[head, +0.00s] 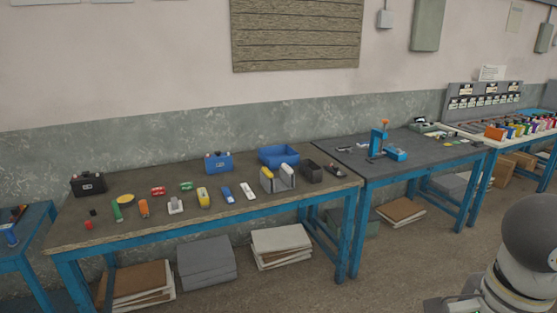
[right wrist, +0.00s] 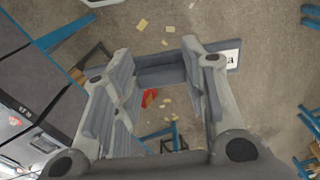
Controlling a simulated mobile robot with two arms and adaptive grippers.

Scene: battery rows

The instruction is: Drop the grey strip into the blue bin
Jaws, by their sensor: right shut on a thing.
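The blue bin (head: 278,155) is an open box at the back of the near worktable, right of its middle. My right gripper (right wrist: 162,70) shows in the right wrist view, with its two fingers closed on a grey strip (right wrist: 160,76). The strip spans between the fingertips. A white label with a dark letter shows past the right finger and seems to belong to it. The gripper is above the floor, away from the bin. It is not visible in the head view. My left gripper is in neither view.
The near worktable (head: 150,229) holds a blue case (head: 218,161), a black case (head: 88,183), a dark open box (head: 315,169), a grey holder (head: 277,181) and several small coloured items. A second table (head: 354,172) bears a blue press (head: 378,143). The floor in front is clear.

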